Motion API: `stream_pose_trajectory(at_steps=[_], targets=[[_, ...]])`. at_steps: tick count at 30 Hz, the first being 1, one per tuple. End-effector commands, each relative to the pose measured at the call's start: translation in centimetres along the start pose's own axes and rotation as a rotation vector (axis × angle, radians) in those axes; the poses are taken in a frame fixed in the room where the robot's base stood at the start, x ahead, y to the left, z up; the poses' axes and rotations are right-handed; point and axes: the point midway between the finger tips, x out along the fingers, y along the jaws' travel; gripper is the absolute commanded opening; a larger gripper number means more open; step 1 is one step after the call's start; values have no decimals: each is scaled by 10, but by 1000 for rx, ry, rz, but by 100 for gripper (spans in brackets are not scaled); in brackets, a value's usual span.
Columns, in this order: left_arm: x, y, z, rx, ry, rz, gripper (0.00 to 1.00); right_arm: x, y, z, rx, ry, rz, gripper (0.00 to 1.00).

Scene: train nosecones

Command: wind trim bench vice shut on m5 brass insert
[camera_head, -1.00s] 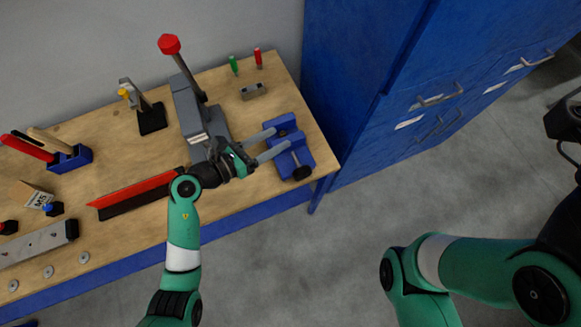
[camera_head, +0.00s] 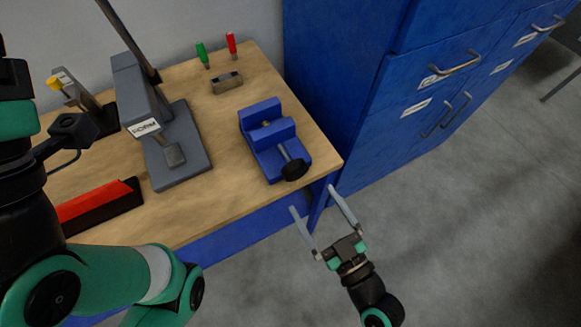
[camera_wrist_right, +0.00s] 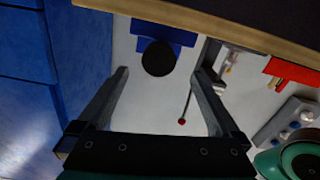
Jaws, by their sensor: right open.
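The blue bench vice (camera_head: 272,140) stands near the right end of the wooden bench, with its dark round handle (camera_head: 294,169) facing the front edge. In the right wrist view the dark handle (camera_wrist_right: 158,58) shows beyond and between my fingers, with part of the blue vice (camera_wrist_right: 150,26) behind it. My right gripper (camera_head: 318,200) is open and empty, off the bench's front edge and apart from the handle. My left arm fills the left foreground; its fingers are not visible. I cannot make out a brass insert between the vice jaws.
A grey arbor press (camera_head: 150,110) stands left of the vice. A small grey block (camera_head: 227,83), and a green (camera_head: 202,54) and a red-handled tool (camera_head: 231,44) are behind it. A blue cabinet (camera_head: 350,90) stands close on the right. Floor in front is free.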

Motion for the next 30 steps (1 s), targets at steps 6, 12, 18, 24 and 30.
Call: stream_pose_trajectory(at_steps=[6,12,18,24,30], targets=[[2,0,-1,2,-2,-1,57,12,1,-4,-1,2,0,100],[1,-1,0,3,-3,-2,57,53,0,-4,-3,4,-1,100],[-3,-1,4,3,-3,-2,57,96,1,-3,-2,3,1,100],[-5,-1,6,3,-3,-2,57,115,1,-3,-1,2,1,100],[-5,-1,6,3,-3,-2,57,117,1,-4,-1,2,1,100]])
